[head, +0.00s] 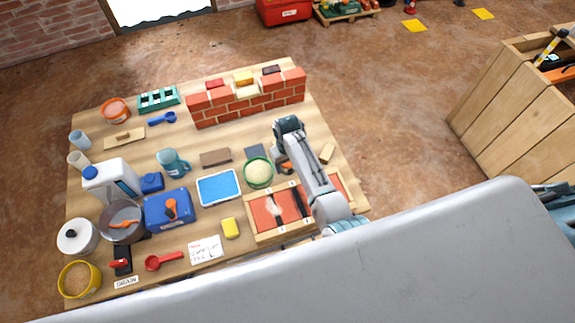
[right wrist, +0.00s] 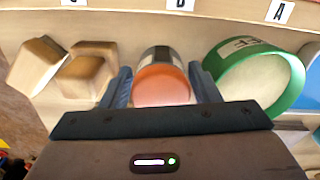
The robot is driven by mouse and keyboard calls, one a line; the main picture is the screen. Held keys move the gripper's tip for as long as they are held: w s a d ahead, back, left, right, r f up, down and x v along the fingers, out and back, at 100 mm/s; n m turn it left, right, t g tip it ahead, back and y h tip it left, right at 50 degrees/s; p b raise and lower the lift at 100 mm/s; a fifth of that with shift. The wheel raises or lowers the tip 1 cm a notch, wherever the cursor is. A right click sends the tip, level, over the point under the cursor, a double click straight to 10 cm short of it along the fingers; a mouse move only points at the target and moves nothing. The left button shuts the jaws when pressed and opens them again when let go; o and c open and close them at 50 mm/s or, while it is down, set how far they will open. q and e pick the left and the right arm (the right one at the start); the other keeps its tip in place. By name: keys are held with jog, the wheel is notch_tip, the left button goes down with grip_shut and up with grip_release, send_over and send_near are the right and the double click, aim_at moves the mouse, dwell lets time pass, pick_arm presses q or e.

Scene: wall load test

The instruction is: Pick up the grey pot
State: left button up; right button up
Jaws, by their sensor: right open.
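A small round grey pot with a salmon-orange face (right wrist: 160,84) lies between the fingers of my right gripper (right wrist: 163,90) in the right wrist view. The fingers are open, one on either side of it; I cannot tell whether they touch it. In the head view my right gripper (head: 284,164) is low over the workbench, beside a green-rimmed bowl of pale material (head: 258,173). There the pot is mostly hidden by the arm, with only a bit of orange showing. My left gripper is not in view.
The green tub (right wrist: 257,80) is close on the pot's right, and wooden blocks (right wrist: 85,72) are on its left. A small brick wall (head: 246,103) stands at the bench's back. A larger grey bucket (head: 112,209) and blue box (head: 158,217) are on the left.

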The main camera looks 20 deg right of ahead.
jog(key=shift+c, duration=0.5)
jog(key=c, duration=0.6)
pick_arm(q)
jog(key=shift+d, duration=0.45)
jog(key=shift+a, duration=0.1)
pick_arm(e)
jog(key=shift+r, duration=0.15)
jog(key=shift+r, duration=0.3)
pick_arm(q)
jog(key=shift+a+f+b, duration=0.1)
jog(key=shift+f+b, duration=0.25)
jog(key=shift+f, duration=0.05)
pick_arm(e)
notch_tip(320, 180, up, 9)
jog(key=shift+r, duration=0.15)
